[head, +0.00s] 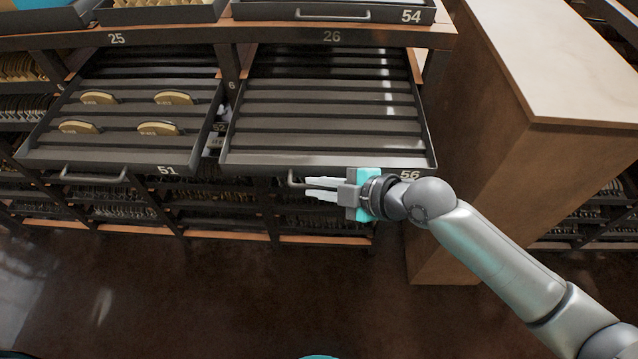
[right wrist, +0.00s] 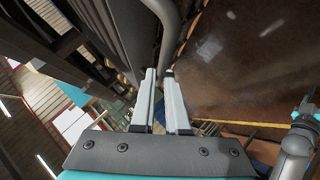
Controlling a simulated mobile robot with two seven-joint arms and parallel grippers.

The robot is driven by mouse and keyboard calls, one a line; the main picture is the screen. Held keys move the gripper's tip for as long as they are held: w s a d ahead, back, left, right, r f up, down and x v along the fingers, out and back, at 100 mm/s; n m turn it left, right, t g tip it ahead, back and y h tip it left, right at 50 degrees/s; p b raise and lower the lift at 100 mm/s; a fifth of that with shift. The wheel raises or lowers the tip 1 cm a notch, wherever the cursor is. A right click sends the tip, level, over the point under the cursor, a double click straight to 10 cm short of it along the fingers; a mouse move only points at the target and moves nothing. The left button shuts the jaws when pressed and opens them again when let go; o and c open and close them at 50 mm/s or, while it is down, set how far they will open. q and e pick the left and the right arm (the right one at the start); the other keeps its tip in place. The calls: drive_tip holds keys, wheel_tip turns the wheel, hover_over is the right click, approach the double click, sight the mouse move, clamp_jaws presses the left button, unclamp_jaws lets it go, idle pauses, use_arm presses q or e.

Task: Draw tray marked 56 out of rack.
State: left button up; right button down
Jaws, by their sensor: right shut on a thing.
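The tray marked 56 (head: 330,157) is a dark grey, ridged, empty tray, pulled well out of the rack (head: 285,34) under the label 26. Its back end is under the shelf above. Its bar handle (head: 291,179) is on the front, beside my right gripper (head: 308,189). In the head view the fingers cover most of the handle. My right gripper is shut on this handle; in the right wrist view the handle (right wrist: 167,25) rises from between the fingertips (right wrist: 159,75).
The tray marked 51 (head: 100,158), also pulled out, holds several tan brake shoes (head: 157,128). A tray marked 54 (head: 380,14) sits above. A wooden cabinet (head: 500,140) stands close on the right. Lower shelves hold many parts. The dark floor in front is clear.

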drive_tip(key=shift+s+a, duration=0.15)
drive_tip(key=shift+r, duration=0.1)
drive_tip(key=c, duration=0.8)
unclamp_jaws()
drive_tip(key=shift+c, duration=0.2)
drive_tip(key=v, duration=1.5)
drive_tip(key=shift+d, duration=0.2)
